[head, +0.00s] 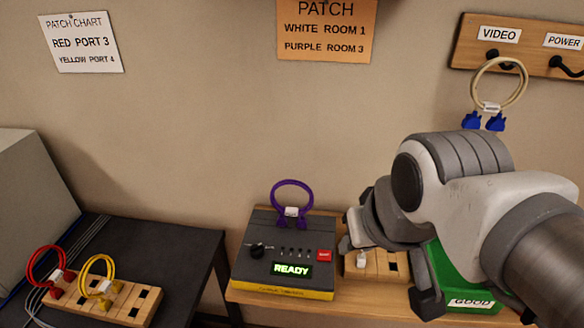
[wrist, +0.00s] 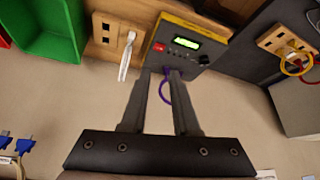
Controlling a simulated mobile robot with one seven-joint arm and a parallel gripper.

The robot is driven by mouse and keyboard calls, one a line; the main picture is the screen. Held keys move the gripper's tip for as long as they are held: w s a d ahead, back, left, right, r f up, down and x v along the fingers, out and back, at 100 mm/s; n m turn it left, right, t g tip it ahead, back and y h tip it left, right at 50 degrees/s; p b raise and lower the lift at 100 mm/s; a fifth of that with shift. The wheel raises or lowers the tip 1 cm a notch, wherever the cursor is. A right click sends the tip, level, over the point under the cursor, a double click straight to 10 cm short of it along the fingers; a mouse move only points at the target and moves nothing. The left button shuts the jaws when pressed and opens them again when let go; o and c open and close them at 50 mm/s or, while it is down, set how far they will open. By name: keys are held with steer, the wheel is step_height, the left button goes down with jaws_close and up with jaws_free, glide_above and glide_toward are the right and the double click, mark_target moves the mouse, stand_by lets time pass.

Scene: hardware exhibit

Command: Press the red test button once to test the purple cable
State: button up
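The tester is a dark grey box (head: 262,240) with a yellow base, a lit READY display (head: 291,269) and a knob. The red test button (head: 324,255) is at the right of its top face; it also shows in the wrist view (wrist: 159,48). The purple cable (head: 292,184) loops up from the box's back edge and has a white tag. In the wrist view, my gripper (wrist: 160,78) has a gap between its fingers, with part of the purple cable (wrist: 166,91) visible through it. It holds nothing visible. In the head view my arm hangs right of the tester.
A wooden socket block (head: 388,267) with a white plug and a green GOOD bin (head: 447,277) stand right of the tester, partly behind my arm. Red and yellow cables sit in another block (head: 118,302) on the left table. A blue-plugged cable hangs from the wall rack (head: 470,50).

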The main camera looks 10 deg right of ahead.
jaws_close()
stand_by(1.3)
